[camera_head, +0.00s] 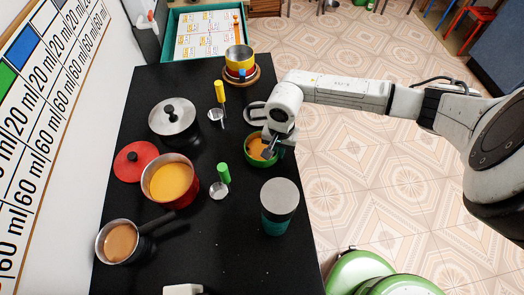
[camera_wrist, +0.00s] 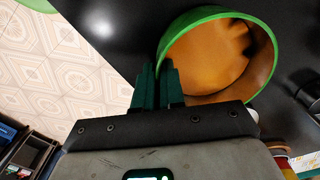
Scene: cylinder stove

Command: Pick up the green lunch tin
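The green lunch tin looks to be the round green bowl-shaped tin (camera_head: 248,160) with orange food inside, standing on the black worktop near its right edge. In the wrist view the tin (camera_wrist: 271,45) shows its green rim and orange contents. My gripper (camera_head: 273,151) reaches down onto the tin's right side. Its two dark green fingers (camera_wrist: 158,75) are close together at the rim, one over the inside and one outside, with the rim seemingly pinched between them. The lower fingertips are partly hidden. The tin appears to rest on the worktop.
A teal canister with grey lid (camera_head: 278,210) stands close in front. A red pot (camera_head: 187,194), a pan (camera_head: 120,240), a lidded pot (camera_head: 173,118) and green-handled (camera_head: 223,173) and yellow-handled (camera_head: 219,91) tools lie left. A yellow pot (camera_head: 239,56) stands behind.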

